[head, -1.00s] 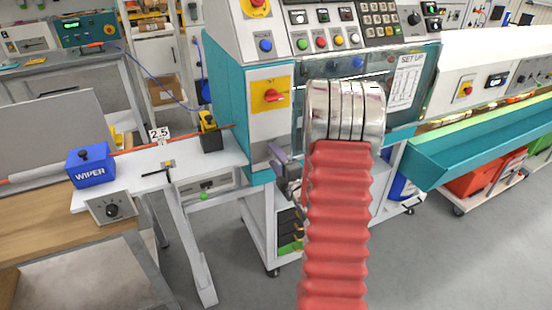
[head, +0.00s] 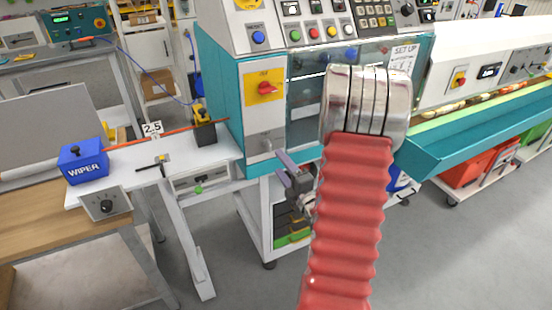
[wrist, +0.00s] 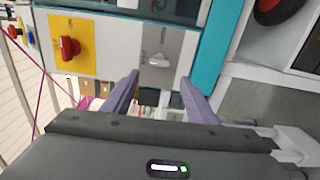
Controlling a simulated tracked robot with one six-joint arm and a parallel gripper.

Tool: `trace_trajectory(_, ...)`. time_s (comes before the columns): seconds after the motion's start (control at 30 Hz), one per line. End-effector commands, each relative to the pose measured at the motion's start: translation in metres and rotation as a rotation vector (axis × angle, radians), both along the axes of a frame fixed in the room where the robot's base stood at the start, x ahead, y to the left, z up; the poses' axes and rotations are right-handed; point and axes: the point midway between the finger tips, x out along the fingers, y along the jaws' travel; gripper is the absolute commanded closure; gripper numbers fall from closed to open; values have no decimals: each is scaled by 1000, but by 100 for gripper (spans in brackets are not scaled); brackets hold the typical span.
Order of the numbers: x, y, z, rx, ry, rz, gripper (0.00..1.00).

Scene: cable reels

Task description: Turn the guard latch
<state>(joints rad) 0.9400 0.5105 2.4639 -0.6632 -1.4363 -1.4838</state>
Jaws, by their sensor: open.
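The guard latch appears to be the small silver turn-knob on a grey plate; it shows in the wrist view (wrist: 158,61), just beyond and between my fingertips. In the head view the latch (head: 267,144) is small, on the lower front panel of the teal and white machine. My gripper (wrist: 158,80) is open, with its two lavender fingers on either side of the latch's line and nothing between them. In the head view my gripper (head: 284,160) is just right of the latch and partly hidden. A gap seems to remain between fingertips and latch, but its depth is unclear.
A red rotary switch on a yellow plate (head: 265,87) sits above the latch, left of it in the wrist view (wrist: 69,47). A clear guard window (head: 308,95) is to its right. A white bench with a blue wiper box (head: 83,162) stands at the left.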

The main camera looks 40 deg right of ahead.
Motion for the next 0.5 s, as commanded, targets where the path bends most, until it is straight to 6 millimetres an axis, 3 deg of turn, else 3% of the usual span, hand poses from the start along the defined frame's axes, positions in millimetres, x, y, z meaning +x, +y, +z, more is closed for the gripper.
trace_trajectory(0.23,-36,10,0,1,1,-3,47)
trace_trajectory(0.5,-46,14,-1,0,1,0,47)
